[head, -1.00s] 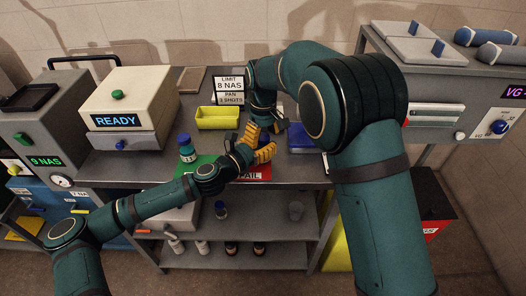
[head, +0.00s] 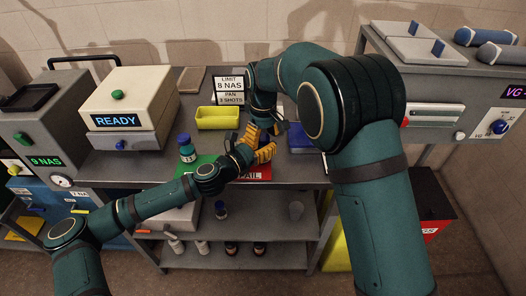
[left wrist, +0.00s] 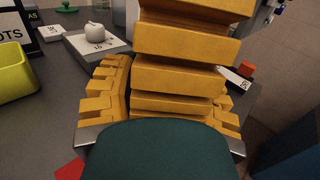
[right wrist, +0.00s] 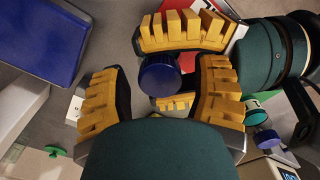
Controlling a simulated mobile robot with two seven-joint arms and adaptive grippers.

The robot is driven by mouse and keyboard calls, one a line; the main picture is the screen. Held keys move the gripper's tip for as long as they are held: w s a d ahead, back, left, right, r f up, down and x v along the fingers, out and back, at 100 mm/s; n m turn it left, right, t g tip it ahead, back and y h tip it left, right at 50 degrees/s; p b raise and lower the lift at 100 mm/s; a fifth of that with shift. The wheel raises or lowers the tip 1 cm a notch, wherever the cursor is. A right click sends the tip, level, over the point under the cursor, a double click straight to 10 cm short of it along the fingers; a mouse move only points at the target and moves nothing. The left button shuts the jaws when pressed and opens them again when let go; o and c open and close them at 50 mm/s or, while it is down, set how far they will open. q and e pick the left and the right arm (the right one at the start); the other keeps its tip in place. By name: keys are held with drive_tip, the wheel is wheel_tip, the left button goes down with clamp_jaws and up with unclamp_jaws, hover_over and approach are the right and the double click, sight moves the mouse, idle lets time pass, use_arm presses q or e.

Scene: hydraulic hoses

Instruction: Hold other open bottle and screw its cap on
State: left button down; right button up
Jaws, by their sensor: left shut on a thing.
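My left gripper (head: 264,152) is shut at the front middle of the bench, over the red sign. The bottle it grips is mostly hidden by the yellow fingers. In the right wrist view a round blue cap (right wrist: 160,75) shows between the left gripper's yellow pads. My right gripper (right wrist: 162,98) points at this cap, with its fingers apart on both sides and a visible gap to it. I cannot tell whether the cap is seated on the bottle. Another bottle (head: 187,150) with a blue cap stands upright on the green mat (head: 192,167).
A yellow tray (head: 217,124) and the limit sign (head: 228,90) stand behind the grippers. A blue flat-topped thing (head: 302,140) lies to their right. The READY machine (head: 125,110) is at the left. Several bottles stand on the lower shelf (head: 280,258).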

drive_tip(key=shift+r, duration=2.25)
drive_tip(key=shift+o, duration=0.3)
drive_tip(key=shift+r, duration=1.75)
drive_tip(key=shift+f, duration=4.05)
